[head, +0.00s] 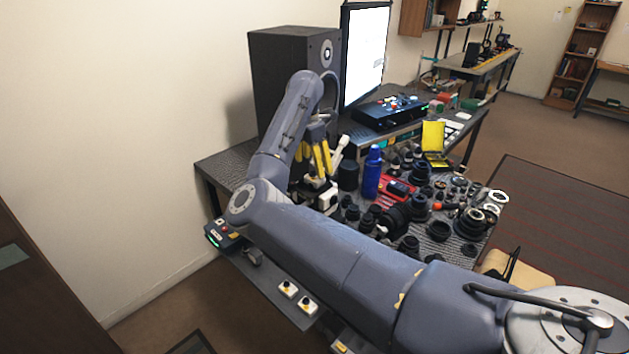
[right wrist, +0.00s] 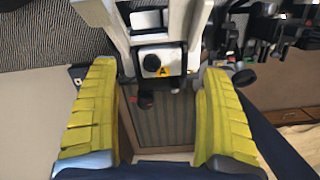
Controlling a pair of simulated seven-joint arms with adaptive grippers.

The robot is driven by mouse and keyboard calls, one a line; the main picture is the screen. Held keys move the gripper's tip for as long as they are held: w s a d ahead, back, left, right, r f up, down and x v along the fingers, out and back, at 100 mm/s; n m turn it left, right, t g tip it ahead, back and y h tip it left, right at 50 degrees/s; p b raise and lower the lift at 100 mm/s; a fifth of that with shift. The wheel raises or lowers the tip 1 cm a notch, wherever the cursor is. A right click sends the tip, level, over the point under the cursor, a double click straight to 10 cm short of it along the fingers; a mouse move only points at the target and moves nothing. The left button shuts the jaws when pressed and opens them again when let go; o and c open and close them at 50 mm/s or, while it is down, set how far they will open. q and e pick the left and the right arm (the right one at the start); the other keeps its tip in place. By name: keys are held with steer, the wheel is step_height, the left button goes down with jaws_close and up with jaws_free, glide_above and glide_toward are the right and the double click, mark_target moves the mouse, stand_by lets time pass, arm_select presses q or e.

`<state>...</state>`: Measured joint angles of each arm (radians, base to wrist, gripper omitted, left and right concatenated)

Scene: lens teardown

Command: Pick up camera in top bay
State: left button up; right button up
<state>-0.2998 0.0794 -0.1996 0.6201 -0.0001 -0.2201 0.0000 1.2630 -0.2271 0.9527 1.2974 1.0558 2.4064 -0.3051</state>
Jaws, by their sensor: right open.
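My right gripper (head: 317,160) has yellow fingers, points down and is open above the left end of the grey table. In the right wrist view its fingers (right wrist: 157,80) stand wide apart with nothing held between them. A white block (right wrist: 162,62) with a round black part and an orange "A" label shows between and beyond the fingertips. White and black parts (head: 322,197) show just below the gripper in the head view. I cannot tell for sure which part is the camera or its top bay. My left gripper is not in view.
A blue bottle (head: 372,172) stands right of the gripper. Several black lens parts and rings crowd the table. A tall black speaker (head: 280,85) and a monitor (head: 366,52) stand behind. A yellow open case (head: 433,136) lies farther right.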

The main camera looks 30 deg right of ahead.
mark_target(315, 177)
steer(key=shift+d+f, duration=0.2)
steer(key=shift+f, duration=2)
steer(key=c, duration=1.3)
